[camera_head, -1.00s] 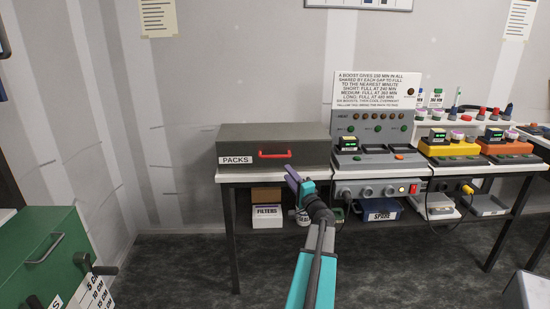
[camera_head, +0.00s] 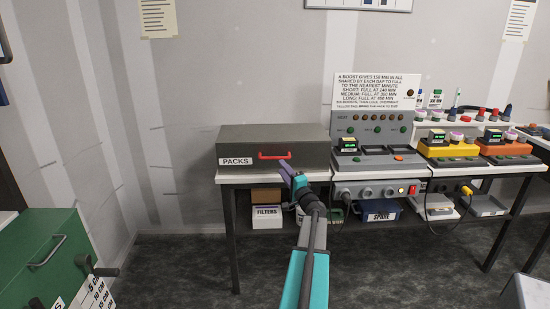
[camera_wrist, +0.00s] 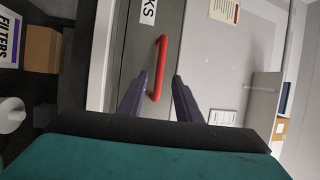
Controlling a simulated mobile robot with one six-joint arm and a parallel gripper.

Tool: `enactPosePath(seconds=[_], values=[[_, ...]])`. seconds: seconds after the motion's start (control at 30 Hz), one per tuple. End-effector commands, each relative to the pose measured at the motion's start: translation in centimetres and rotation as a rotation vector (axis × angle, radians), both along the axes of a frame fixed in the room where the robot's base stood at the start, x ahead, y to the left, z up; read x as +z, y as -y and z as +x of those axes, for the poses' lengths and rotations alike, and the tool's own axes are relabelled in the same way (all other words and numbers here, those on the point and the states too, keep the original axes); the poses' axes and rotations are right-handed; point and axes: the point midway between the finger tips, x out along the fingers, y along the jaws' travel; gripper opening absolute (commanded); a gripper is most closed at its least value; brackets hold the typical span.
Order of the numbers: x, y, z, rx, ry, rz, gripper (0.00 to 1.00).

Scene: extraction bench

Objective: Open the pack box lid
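The pack box (camera_head: 236,148) is a dark grey box labelled PACKS at the left end of the bench. Its lid is shut. A red handle (camera_head: 274,156) runs across its front and also shows in the wrist view (camera_wrist: 160,66). My gripper (camera_head: 285,168) is just below and in front of the handle's right part. In the wrist view my gripper (camera_wrist: 150,80) has its two purple fingers apart, with the red handle between and just ahead of them, nearer the left finger. It does not grip the handle.
To the right on the bench (camera_head: 258,179) stand a grey charging station (camera_head: 376,160), then yellow (camera_head: 450,150) and orange units. A FILTERS box (camera_head: 267,216) and a SPORE box (camera_head: 380,213) sit on the lower shelf. A green cabinet (camera_head: 40,250) stands at the lower left.

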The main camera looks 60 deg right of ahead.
Motion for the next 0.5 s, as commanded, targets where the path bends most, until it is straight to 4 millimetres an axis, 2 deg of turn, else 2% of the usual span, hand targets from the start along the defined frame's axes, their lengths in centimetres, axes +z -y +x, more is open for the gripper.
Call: enactPosePath(seconds=[0.5], values=[[1.1,2.9,4.7,0.001,0.0,0.0,0.31]])
